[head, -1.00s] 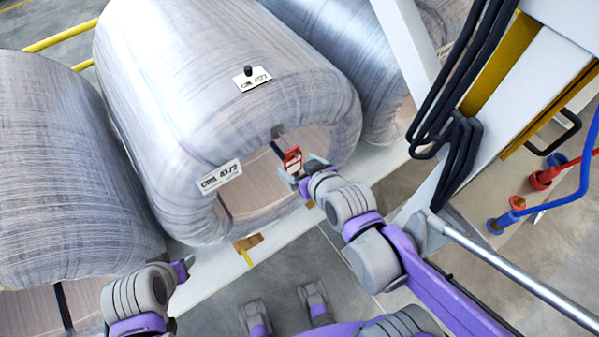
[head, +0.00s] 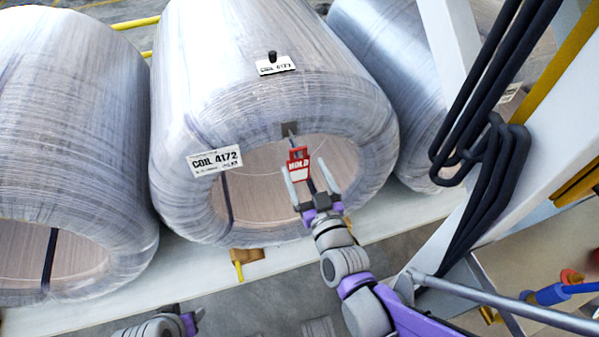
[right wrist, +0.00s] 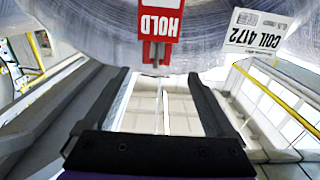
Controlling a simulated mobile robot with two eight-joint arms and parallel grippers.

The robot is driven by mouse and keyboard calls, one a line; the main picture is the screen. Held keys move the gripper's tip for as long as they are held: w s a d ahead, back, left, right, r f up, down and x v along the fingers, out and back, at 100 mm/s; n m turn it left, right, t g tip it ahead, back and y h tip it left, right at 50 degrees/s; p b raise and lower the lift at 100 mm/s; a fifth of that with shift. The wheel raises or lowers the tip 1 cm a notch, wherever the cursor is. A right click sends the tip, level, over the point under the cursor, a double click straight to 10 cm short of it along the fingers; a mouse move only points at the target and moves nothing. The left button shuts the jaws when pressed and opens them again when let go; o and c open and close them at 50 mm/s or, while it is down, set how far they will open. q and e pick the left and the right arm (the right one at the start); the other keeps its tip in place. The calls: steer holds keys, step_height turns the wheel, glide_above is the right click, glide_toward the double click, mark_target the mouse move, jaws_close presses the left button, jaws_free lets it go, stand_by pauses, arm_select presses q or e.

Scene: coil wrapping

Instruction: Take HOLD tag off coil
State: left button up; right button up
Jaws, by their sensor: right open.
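The red and white HOLD tag (head: 298,166) hangs from a small dark piece at the upper rim of the middle coil's (head: 240,95) opening. My right gripper (head: 304,168) is open in front of the tag, its two fingers to either side of it in the head view.
A white COIL 4172 label (head: 215,161) is on the coil left of the tag; another label (head: 276,66) with a black knob is on top. Coils stand left (head: 70,120) and right (head: 385,80). Black hoses (head: 490,130) hang at a white post on the right.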

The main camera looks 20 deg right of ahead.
mark_target(296, 151)
steer(key=w, duration=0.5)
steer(key=shift+w+a+b, duration=0.1)
steer(key=shift+a+b, duration=0.05)
steer(key=shift+b, duration=0.25)
steer(key=w, duration=0.1)
steer(key=w+b, duration=0.1)
steer(key=w, duration=0.3)
steer(key=shift+w+d+f+b, duration=0.15)
steer(key=shift+d+b, duration=0.1)
steer(key=shift+b, duration=0.05)
jaws_close()
